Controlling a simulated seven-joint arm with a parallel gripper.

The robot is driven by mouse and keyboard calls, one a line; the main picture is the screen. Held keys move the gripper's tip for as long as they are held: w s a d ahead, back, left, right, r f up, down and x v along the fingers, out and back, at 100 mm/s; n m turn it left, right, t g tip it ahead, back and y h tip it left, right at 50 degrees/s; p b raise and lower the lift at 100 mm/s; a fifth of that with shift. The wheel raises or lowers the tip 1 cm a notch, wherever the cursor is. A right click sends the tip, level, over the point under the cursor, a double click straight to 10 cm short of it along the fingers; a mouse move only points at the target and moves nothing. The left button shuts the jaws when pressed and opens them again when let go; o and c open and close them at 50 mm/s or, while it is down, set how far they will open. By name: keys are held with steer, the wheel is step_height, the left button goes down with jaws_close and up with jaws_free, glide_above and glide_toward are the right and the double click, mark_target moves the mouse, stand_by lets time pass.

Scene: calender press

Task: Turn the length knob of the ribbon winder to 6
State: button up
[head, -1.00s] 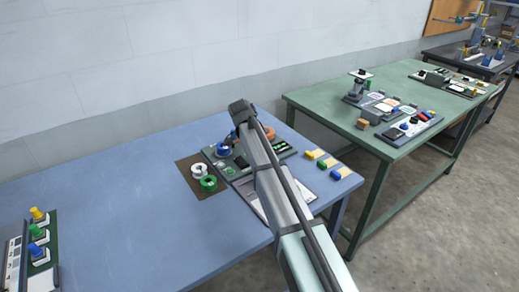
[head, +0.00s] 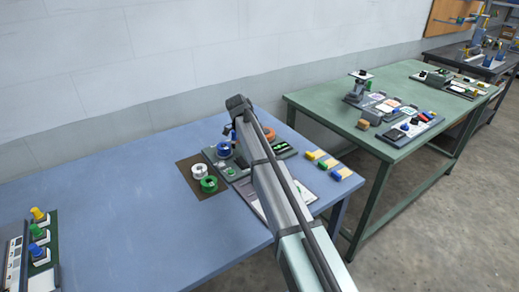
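What looks like the ribbon winder (head: 238,172) is a dark-based unit at the back right of the blue table. It carries a blue spool (head: 223,150), an orange spool (head: 269,133) and a dark panel with green displays (head: 281,147). My arm crosses in front of it and hides its middle. The length knob and its setting cannot be made out. My arm's end is above the back of the unit. My gripper's fingers are too small and too hidden to tell whether they are open or shut.
White (head: 200,171) and green (head: 209,184) ribbon rolls lie on a brown mat (head: 186,168) left of the unit. A panel with coloured knobs (head: 40,237) is at far left. The blue table's middle (head: 120,195) is clear.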

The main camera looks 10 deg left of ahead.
stand_by(0.3)
steer(key=o, duration=1)
steer(key=v, duration=1.3)
steer(key=shift+a+r, duration=0.1)
steer(key=shift+r, duration=0.25)
